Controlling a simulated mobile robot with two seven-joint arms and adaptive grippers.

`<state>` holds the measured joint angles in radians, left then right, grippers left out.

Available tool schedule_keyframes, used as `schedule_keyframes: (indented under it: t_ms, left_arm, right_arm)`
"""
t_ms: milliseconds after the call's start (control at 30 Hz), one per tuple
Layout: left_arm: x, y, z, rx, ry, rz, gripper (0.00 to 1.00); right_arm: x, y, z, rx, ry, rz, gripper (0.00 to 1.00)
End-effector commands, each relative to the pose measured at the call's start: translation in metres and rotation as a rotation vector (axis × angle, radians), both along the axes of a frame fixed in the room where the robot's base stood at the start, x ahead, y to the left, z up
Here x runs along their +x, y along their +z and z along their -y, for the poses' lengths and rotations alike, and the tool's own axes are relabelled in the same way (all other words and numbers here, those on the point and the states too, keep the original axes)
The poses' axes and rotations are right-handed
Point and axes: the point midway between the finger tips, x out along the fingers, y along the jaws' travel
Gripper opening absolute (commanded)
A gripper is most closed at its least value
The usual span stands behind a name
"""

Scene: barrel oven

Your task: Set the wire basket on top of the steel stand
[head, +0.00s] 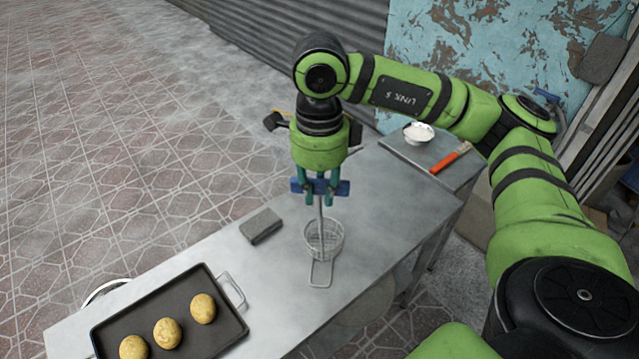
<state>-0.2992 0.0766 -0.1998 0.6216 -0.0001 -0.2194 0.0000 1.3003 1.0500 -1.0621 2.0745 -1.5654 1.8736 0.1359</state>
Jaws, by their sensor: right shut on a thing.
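The wire basket (335,240) is a small round mesh basket over the front right part of the long metal table. A thin upright rod runs from it up to my right gripper (320,198), which points down and is shut on that rod. A wire loop sticks out from the basket towards the near side. I cannot tell whether the basket's bottom touches the table. The steel stand (461,178) appears to be the small metal table at the right, beyond the long table. My left gripper is not in view.
The long table (275,290) carries a dark tray (225,345) with several round buns and a grey block (261,225). A white bowl (418,133) and a red-handled brush (446,162) lie on the stand, with bare surface around them.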

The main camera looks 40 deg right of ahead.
Motion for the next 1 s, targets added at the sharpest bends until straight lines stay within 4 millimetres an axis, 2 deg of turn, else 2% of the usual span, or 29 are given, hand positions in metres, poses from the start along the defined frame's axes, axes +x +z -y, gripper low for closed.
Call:
schedule_keyframes:
  t_ms: [233, 267, 300, 633, 767, 800, 867, 1000]
  left_arm:
    - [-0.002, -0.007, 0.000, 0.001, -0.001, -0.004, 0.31]
    - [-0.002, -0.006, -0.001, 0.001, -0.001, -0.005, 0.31]
    - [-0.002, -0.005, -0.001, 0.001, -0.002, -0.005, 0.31]
    - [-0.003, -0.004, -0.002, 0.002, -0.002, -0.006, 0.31]
    - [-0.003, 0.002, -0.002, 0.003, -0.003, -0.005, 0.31]
    - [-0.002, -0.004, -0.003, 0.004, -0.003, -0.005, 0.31]
    - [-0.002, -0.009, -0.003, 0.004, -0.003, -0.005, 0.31]
    - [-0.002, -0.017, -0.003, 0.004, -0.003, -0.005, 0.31]
  right_arm:
    - [0.000, -0.005, 0.000, 0.001, 0.000, 0.001, 0.00]
    - [0.000, -0.004, 0.000, 0.001, 0.000, 0.001, 0.31]
    - [0.000, -0.003, 0.000, 0.001, 0.000, -0.001, 0.47]
    - [0.000, -0.003, 0.000, 0.001, 0.000, -0.001, 0.47]
    - [0.000, 0.004, 0.000, 0.001, 0.000, 0.001, 0.47]
    - [0.001, 0.006, 0.000, 0.002, 0.000, 0.003, 0.47]
    - [0.001, 0.015, -0.001, 0.002, 0.001, 0.007, 0.47]
    - [0.001, 0.049, -0.001, 0.002, 0.000, 0.010, 0.47]
